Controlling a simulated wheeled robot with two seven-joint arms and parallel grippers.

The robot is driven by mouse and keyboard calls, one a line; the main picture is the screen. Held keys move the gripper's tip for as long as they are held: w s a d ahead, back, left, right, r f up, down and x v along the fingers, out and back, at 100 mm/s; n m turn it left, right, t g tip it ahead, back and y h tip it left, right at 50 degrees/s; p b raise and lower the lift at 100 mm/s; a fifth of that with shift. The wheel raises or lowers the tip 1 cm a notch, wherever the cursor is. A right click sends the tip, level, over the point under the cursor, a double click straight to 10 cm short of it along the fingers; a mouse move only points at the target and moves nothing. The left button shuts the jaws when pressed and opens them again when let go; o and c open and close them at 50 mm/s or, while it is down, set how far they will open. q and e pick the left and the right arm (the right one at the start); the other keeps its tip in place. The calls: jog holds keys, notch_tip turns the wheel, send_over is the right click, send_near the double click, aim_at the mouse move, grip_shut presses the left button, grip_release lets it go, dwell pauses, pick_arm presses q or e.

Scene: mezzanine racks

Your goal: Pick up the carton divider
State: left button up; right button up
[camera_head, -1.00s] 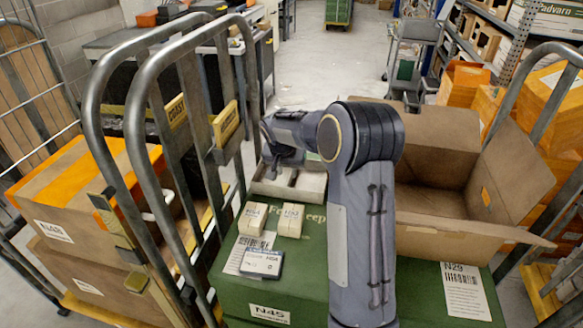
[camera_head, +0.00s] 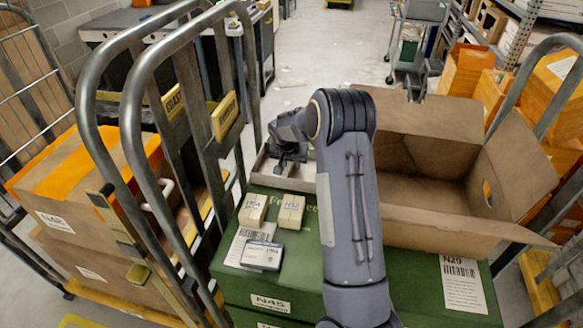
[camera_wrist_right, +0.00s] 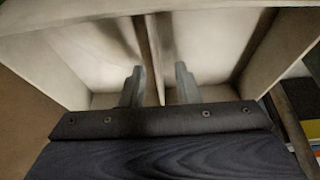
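The carton divider (camera_wrist_right: 153,55) is a thin brown upright wall across the inside of a pale shallow tray (camera_wrist_right: 75,58) in the right wrist view. My right gripper (camera_wrist_right: 158,84) is open, with one finger on each side of the divider and a visible gap to it on both sides. In the head view the right gripper (camera_head: 290,160) points down into the pale tray (camera_head: 257,176), behind two small cream boxes. The arm and gripper hide most of the divider there. My left gripper is not in view.
The tray and two cream boxes (camera_head: 253,209) (camera_head: 291,211) stand on a green box (camera_head: 235,290), with a dark-edged label card (camera_head: 262,255). An open brown carton (camera_head: 425,215) stands at the right. Metal cart rails (camera_head: 135,120) rise close at the left.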

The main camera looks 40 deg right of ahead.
grip_shut()
